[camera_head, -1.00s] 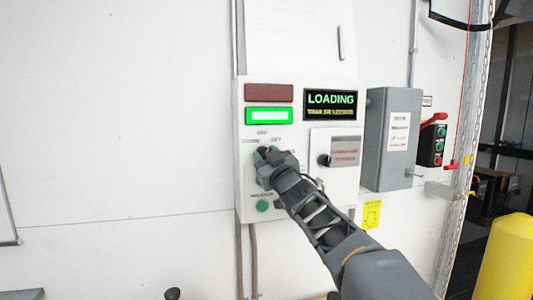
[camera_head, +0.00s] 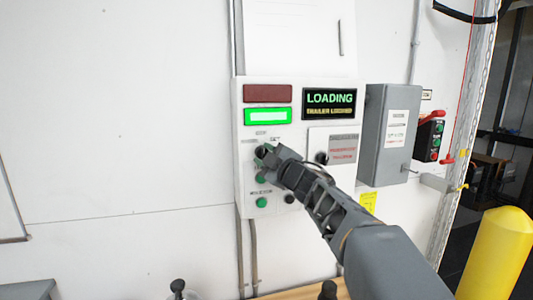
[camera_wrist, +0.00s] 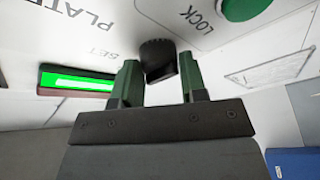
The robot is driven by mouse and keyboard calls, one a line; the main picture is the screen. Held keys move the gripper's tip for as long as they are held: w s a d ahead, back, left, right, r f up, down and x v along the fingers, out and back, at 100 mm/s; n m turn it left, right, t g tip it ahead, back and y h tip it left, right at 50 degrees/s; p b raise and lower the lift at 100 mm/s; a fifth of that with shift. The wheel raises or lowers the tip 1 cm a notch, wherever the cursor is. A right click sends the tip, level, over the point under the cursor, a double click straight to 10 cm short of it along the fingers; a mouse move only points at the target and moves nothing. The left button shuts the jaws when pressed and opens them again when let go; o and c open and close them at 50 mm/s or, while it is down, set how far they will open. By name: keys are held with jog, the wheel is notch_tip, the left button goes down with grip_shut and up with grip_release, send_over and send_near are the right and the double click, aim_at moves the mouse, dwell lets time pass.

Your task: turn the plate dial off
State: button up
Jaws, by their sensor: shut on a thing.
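The plate dial is a dark knob on the left part of the white control panel (camera_head: 240,185). In the wrist view the dial (camera_wrist: 158,60) sits between my two green-tipped fingers, near lettering that reads "PLATE" and "SET". In the head view my gripper (camera_head: 266,154) is at the panel below the green-lit window and covers most of the dial. My gripper is shut on the dial. The dial's pointer direction cannot be made out.
Green buttons (camera_head: 262,202) sit below my gripper, and a black knob (camera_head: 321,158) is to its right. The sign reads "LOADING" (camera_head: 330,98). A grey box (camera_head: 388,135) and a red-handled switch box (camera_head: 429,140) are farther right. A yellow post (camera_head: 503,255) stands at lower right.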

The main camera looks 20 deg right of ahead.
dwell(0.5)
jog(key=o, duration=0.9)
jog(key=b+v, duration=0.2)
jog(key=v, duration=1.1)
jog(key=shift+s+b, duration=0.4)
jog(key=shift+d, duration=0.15)
